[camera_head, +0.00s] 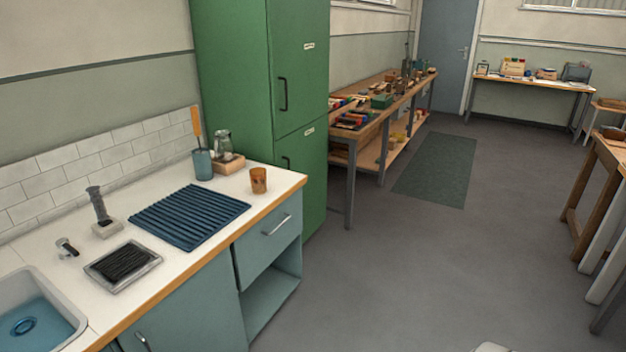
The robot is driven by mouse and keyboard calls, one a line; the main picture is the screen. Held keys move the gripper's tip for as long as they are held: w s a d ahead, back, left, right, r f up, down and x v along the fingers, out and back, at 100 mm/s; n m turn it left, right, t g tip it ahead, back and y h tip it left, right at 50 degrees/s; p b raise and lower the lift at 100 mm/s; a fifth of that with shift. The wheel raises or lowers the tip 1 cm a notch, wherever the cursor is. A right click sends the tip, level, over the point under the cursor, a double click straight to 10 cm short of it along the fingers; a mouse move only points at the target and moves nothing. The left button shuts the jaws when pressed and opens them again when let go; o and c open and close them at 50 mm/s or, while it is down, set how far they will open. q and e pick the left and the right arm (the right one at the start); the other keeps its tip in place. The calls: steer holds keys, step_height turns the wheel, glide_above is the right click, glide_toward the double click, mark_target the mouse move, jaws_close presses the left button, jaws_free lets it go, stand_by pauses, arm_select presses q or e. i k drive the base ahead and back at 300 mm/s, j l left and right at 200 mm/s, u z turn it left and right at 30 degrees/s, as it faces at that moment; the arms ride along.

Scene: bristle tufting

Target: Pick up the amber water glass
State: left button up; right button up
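The amber water glass (258,180) stands upright on the white counter (215,204), near its right end and close to the wooden front edge. It is clear of the things around it. Neither of my grippers shows in the head view. A small pale rounded shape at the bottom edge may be part of my own body.
Left of the glass are a wooden holder with a glass jar (223,148), a blue cup with a wooden-handled tool (203,163) and a ribbed blue mat (189,216). A sink (36,312) is at lower left. A green cabinet (262,90) stands behind.

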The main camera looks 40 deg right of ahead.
mark_target(259, 181)
steer(key=z, duration=1.1)
steer(key=u, duration=0.2)
steer(key=i+l+u, duration=0.4)
steer(key=l, duration=0.2)
steer(key=i+l+u, duration=0.15)
steer(key=l, duration=0.2)
steer(key=i+l+u, duration=0.2)
steer(key=l, duration=0.2)
steer(key=k+j, duration=0.05)
